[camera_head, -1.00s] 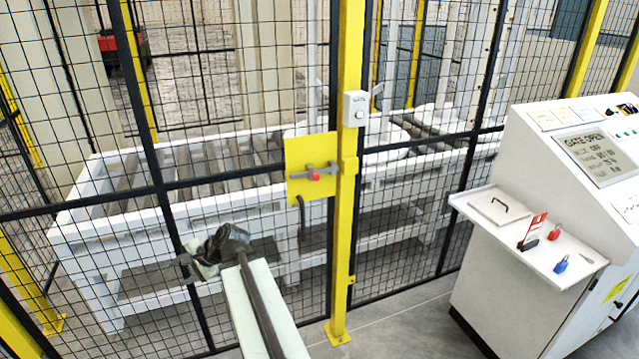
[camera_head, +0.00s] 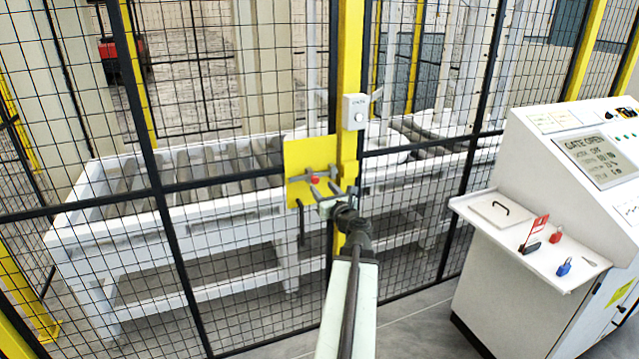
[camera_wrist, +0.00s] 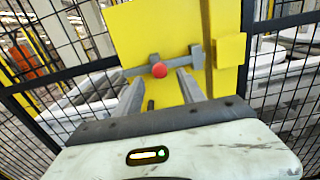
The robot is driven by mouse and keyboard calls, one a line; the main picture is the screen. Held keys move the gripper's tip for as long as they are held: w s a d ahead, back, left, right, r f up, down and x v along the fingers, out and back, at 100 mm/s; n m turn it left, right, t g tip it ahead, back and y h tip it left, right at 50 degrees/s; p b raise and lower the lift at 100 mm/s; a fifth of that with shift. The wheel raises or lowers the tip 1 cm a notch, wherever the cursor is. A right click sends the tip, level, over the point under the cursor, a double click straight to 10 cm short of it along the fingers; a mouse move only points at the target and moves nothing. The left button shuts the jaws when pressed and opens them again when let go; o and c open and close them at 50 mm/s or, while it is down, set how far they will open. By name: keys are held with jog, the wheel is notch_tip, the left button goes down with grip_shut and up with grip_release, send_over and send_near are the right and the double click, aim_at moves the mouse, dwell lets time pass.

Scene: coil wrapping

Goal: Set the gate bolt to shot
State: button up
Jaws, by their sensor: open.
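The gate bolt (camera_head: 323,175) is a grey bar with a red knob (camera_head: 315,180) on a yellow plate (camera_head: 305,156) fixed to the mesh gate, beside the yellow post (camera_head: 349,90). In the wrist view the red knob (camera_wrist: 159,70) sits on the grey bar (camera_wrist: 182,60), whose right end reaches the bracket near the post. My gripper (camera_head: 320,188) is in front of the plate, just below the bolt. In the wrist view its two fingers (camera_wrist: 158,88) are spread either side of the knob with nothing held. Whether they touch the bar cannot be told.
A grey button box (camera_head: 355,111) is on the post above. A white console (camera_head: 575,180) stands at right; its display reads "GATE OPEN". A white roller conveyor (camera_head: 75,240) lies behind the mesh.

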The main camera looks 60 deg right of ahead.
aim_at(316, 181)
jog(key=x, duration=0.4)
jog(key=shift+w+d, duration=0.2)
jog(key=shift+w, duration=0.05)
grip_shut()
dwell(1.0)
